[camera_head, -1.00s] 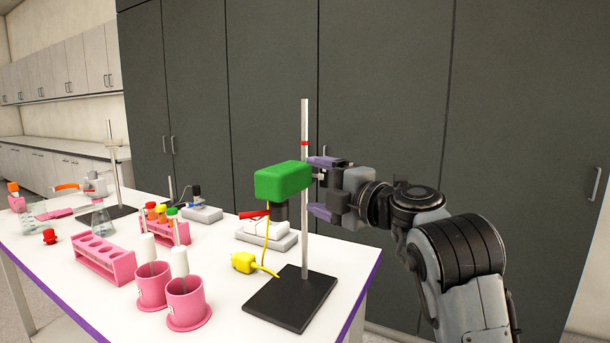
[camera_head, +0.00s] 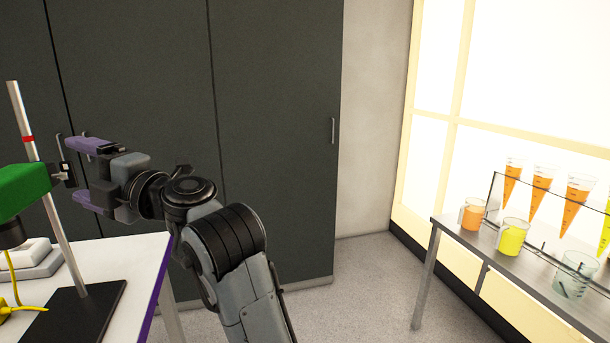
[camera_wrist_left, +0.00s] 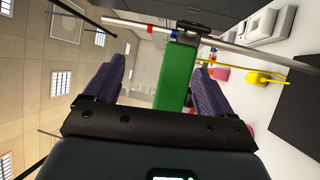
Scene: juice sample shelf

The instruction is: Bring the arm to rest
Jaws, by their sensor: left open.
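My left gripper (camera_head: 72,170) is open and empty in the head view, its purple fingers one above the other and pointing left. It is right of a metal stand pole (camera_head: 45,190) with a red band. A green block-shaped device (camera_head: 22,188) is clamped on this pole, its dark clamp knob near my fingertips. In the left wrist view the green device (camera_wrist_left: 177,75) shows between the spread fingers of my gripper (camera_wrist_left: 160,68), beyond them. The exact gap is hard to tell. The right gripper is not in view.
The stand's black base (camera_head: 85,312) rests on a white table (camera_head: 135,260) with a purple edge. Dark cabinets (camera_head: 270,130) stand behind. Open floor (camera_head: 350,285) lies to the right, before a grey side table (camera_head: 455,240) with cups and orange cones.

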